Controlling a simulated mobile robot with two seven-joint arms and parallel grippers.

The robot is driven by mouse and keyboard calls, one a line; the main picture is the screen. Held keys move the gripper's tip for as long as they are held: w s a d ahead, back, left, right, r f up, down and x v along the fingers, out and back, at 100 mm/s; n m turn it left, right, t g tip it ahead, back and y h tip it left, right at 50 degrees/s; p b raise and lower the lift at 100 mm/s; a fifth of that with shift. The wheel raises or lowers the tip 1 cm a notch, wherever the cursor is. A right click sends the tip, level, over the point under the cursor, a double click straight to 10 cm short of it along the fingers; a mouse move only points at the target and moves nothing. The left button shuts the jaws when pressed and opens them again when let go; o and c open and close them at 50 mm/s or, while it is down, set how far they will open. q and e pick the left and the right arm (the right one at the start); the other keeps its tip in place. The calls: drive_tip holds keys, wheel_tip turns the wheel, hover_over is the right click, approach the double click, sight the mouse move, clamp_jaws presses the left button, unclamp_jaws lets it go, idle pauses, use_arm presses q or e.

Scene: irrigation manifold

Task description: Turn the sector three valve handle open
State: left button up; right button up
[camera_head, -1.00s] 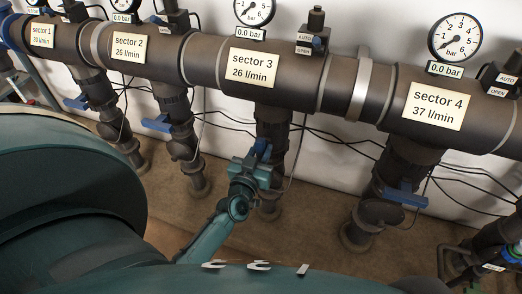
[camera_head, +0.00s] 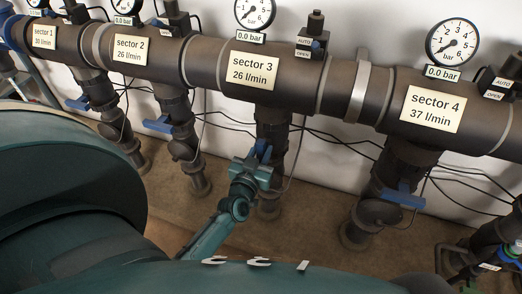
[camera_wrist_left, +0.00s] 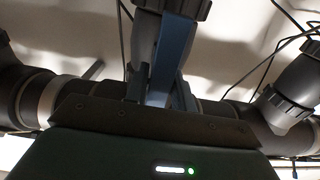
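The sector three valve handle (camera_head: 263,149) is blue and stands upright along its dark pipe, below the "sector 3" label (camera_head: 254,70). My left gripper (camera_head: 257,164) is at this handle and hides part of it and the valve behind. In the left wrist view the blue handle (camera_wrist_left: 174,52) passes between the two fingers of the left gripper (camera_wrist_left: 160,90). One finger is on each side, close to it. I cannot tell whether both fingers press on it. My right gripper is not in view.
Blue handles of sector two (camera_head: 158,125) and sector four (camera_head: 403,196) lie crosswise to their pipes. The sector three gauge (camera_head: 255,12) has a 0.0 bar plate. Thin black cables run along the white wall behind. Brown floor shows below.

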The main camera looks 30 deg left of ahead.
use_arm(q)
drive_tip(key=shift+o, duration=1.4)
drive_tip(key=shift+f, duration=0.15)
drive_tip(key=shift+o, duration=0.2)
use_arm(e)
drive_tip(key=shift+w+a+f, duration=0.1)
use_arm(q)
drive_tip(key=p+v, duration=0.1)
drive_tip(key=v, duration=1.2)
drive_tip(key=shift+p, duration=0.4)
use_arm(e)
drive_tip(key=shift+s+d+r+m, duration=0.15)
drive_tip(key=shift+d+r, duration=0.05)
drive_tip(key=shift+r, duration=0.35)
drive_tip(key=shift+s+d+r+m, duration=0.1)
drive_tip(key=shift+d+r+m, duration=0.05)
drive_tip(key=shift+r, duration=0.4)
use_arm(q)
drive_tip(key=shift+d, duration=0.2)
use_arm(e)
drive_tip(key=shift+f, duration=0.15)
